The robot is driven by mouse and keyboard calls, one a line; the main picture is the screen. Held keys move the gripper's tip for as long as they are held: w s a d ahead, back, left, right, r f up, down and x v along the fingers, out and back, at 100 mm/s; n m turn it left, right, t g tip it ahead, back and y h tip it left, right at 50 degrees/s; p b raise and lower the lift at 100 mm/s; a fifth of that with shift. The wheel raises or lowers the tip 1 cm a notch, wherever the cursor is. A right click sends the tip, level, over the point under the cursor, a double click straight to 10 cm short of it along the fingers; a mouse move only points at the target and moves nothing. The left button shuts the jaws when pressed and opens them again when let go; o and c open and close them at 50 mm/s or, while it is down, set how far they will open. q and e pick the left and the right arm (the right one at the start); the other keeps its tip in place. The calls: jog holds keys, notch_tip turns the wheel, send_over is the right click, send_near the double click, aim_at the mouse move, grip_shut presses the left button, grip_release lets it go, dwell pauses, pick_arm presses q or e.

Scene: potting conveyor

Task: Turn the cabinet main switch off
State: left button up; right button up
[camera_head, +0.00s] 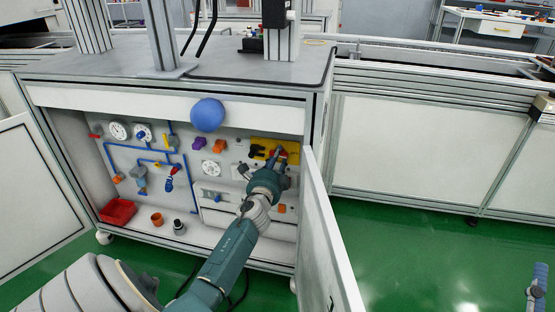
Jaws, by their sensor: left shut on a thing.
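At the lower right edge of the picture, a small blue-grey part (539,268) looks like a fingertip of my right gripper. The rest of it is out of frame.
The open cabinet door (328,245) stands close to the right of my left arm. Another open door (35,190) is at the left. A blue ball (207,115) is at the cabinet's top edge. A red bin (117,212) and small pots stand on the cabinet floor.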

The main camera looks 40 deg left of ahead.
pick_arm(q)
jog(key=shift+s+f+n, duration=0.15)
jog(key=shift+f+n, duration=0.3)
jog(key=shift+n, duration=0.15)
jog(key=o, duration=1)
jog(key=shift+c, duration=0.2)
jog(key=shift+a, duration=0.1)
jog(key=shift+r, duration=0.25)
jog(key=v, duration=1.2)
